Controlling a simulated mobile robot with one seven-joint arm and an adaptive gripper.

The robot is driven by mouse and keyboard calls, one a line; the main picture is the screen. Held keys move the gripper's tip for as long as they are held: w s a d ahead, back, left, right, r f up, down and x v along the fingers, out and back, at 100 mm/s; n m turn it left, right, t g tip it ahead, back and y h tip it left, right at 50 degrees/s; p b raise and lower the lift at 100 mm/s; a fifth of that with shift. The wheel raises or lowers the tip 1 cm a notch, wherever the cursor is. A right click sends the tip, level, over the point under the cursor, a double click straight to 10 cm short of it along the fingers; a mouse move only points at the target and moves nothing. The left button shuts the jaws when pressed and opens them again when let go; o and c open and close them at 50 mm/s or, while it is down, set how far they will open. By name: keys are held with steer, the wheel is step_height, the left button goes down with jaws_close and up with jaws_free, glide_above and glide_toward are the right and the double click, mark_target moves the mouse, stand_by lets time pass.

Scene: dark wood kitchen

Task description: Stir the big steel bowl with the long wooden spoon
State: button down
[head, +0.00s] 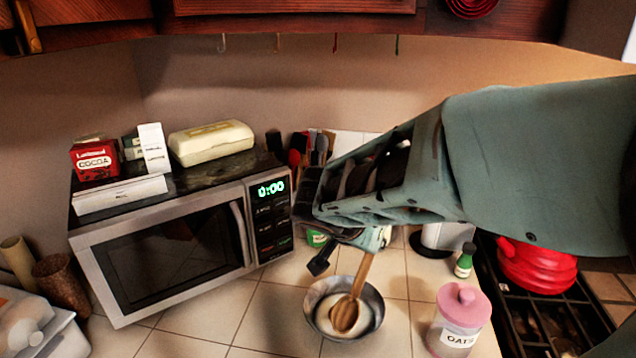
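The steel bowl (376,304) stands on the tiled counter right of the microwave, with something pale inside it. The wooden spoon (345,313) has its head in the bowl, and its handle leans up and to the right. The top of the handle passes behind or into the end of my arm. My gripper (322,262) is above the back of the bowl. One dark finger shows, apart from the handle and to its left. The other finger is hidden, so I cannot tell whether the gripper holds the spoon.
A microwave (170,265) stands to the left with boxes on top. A pink-lidded oats jar (458,325) stands right of the bowl. A small green bottle (464,262) is behind it. A red kettle (537,268) sits on the stove at right. The counter in front of the microwave is clear.

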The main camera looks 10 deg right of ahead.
steer(key=w+r+m+h+b, duration=0.2)
steer(key=w+r+h, duration=0.15)
steer(key=r, duration=0.25)
step_height(320, 180, down, 12)
steer(key=b, duration=1.1)
steer(key=shift+a+t+y, duration=0.2)
steer(key=shift+t+y, duration=0.15)
steer(key=shift+t, duration=0.05)
